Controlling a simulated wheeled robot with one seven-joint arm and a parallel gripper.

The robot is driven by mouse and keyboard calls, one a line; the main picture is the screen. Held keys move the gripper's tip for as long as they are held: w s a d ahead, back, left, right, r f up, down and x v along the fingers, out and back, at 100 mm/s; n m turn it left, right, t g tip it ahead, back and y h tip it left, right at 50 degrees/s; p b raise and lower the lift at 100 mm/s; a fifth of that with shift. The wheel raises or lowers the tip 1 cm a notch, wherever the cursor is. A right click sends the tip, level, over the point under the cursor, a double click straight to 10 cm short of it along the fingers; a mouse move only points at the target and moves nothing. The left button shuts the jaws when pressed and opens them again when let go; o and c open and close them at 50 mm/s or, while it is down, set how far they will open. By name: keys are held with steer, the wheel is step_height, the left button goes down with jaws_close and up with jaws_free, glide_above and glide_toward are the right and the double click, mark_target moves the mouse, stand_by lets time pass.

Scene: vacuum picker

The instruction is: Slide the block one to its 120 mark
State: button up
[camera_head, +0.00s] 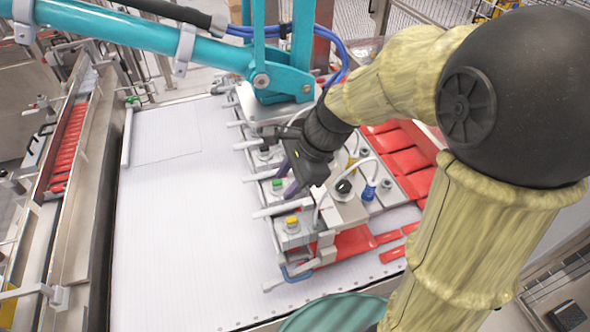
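Several grey blocks with coloured knobs sit on the vacuum picker frame, right of the white ruled table (165,235). One has a green knob (277,184), one in front of it a yellow knob (292,221), and others a black knob (343,187) and a blue knob (369,191). No label or 120 mark is legible, so I cannot tell which is block one. My gripper (287,180), with purple fingers, points down beside the green knob. Whether it touches the knob or its block, and how wide the fingers stand, I cannot tell.
A teal arm (150,30) with blue hoses reaches over the picker from the upper left. White tubes (275,211) stick out left of the blocks. Red pads (405,160) lie at the right. A metal rail with red pieces (68,145) runs at the left. The table's left part is clear.

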steer(key=v, duration=0.3)
steer(key=shift+r, duration=0.1)
stand_by(0.5)
